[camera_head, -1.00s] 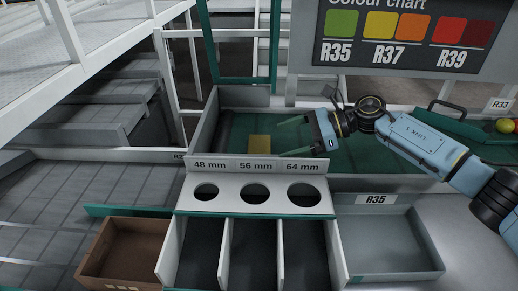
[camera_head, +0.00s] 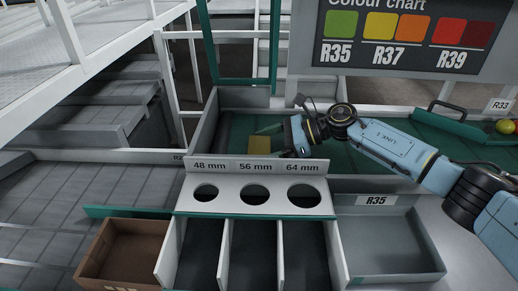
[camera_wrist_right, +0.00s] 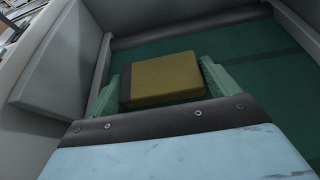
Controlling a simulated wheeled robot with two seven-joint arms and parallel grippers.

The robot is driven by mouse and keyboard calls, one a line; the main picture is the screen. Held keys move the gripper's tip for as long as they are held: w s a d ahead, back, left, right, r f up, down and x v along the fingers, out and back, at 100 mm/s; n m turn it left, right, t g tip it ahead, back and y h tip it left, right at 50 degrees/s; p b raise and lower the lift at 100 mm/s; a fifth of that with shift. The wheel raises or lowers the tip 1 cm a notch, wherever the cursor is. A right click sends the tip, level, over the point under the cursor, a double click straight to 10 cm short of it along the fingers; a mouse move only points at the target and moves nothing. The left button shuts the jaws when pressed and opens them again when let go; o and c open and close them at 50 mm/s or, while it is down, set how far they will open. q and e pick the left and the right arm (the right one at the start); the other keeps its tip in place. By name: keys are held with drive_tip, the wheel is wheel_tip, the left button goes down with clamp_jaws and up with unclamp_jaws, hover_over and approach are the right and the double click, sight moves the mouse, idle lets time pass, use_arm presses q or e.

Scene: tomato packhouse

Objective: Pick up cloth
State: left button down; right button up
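The cloth is a folded yellow pad (camera_head: 259,143) lying on the green belt behind the sizing plate. It also shows in the right wrist view (camera_wrist_right: 163,78), flat and squared. My right gripper (camera_head: 268,140) reaches in from the right at the cloth. In the wrist view its two green fingers (camera_wrist_right: 160,86) stand apart, one on each side of the cloth. I cannot tell whether they touch it. Part of the near finger is hidden behind the sizing plate in the head view. My left gripper is not in view.
The sizing plate (camera_head: 254,211) with three holes stands in front of the belt, above open chutes. A brown box (camera_head: 100,267) is at left, a grey R35 bin (camera_head: 400,270) at right. The belt's grey side wall (camera_wrist_right: 62,65) is close to the gripper's left.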

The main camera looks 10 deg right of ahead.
drive_tip(key=shift+c, duration=0.9)
